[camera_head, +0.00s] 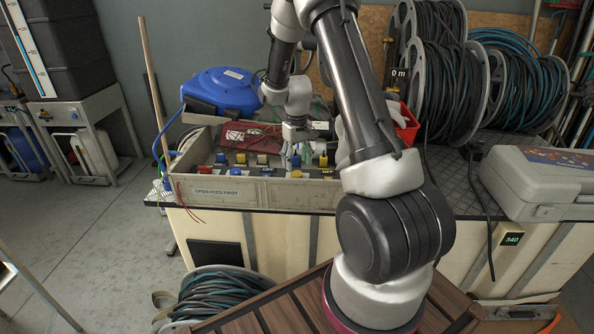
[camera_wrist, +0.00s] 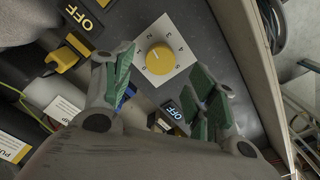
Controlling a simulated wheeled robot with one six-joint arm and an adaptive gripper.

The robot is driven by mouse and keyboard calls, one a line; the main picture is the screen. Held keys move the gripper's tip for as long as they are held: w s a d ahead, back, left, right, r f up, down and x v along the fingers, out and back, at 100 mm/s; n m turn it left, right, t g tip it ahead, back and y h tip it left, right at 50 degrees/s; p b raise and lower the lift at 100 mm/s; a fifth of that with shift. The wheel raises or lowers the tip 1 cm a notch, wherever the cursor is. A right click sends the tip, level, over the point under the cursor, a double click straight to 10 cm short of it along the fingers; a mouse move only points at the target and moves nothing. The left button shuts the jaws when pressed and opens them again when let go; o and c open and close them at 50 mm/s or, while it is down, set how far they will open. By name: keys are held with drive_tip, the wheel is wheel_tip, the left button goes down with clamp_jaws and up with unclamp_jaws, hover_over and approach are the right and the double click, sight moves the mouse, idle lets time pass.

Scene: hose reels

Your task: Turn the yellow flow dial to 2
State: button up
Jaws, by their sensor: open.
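The yellow flow dial (camera_wrist: 160,60) is a round knob on a white square plate (camera_wrist: 183,47) with marks around it, in the upper middle of the wrist view. The picture is too small to tell which mark the dial points to. My gripper (camera_wrist: 163,66) is open, with one green-padded finger on each side of the dial. I cannot tell whether either finger touches it. In the head view my gripper (camera_head: 298,152) is over the right part of the control box (camera_head: 225,190). I cannot make out the dial there for certain.
A yellow switch (camera_wrist: 62,58) with an OFF label is left of the dial. A blue hose reel (camera_head: 222,90) stands behind the box. A grey case (camera_head: 540,185) lies at the right of the bench.

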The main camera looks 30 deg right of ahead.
sight(297, 173)
wheel_tip(297, 173, up, 7)
idle(0.6)
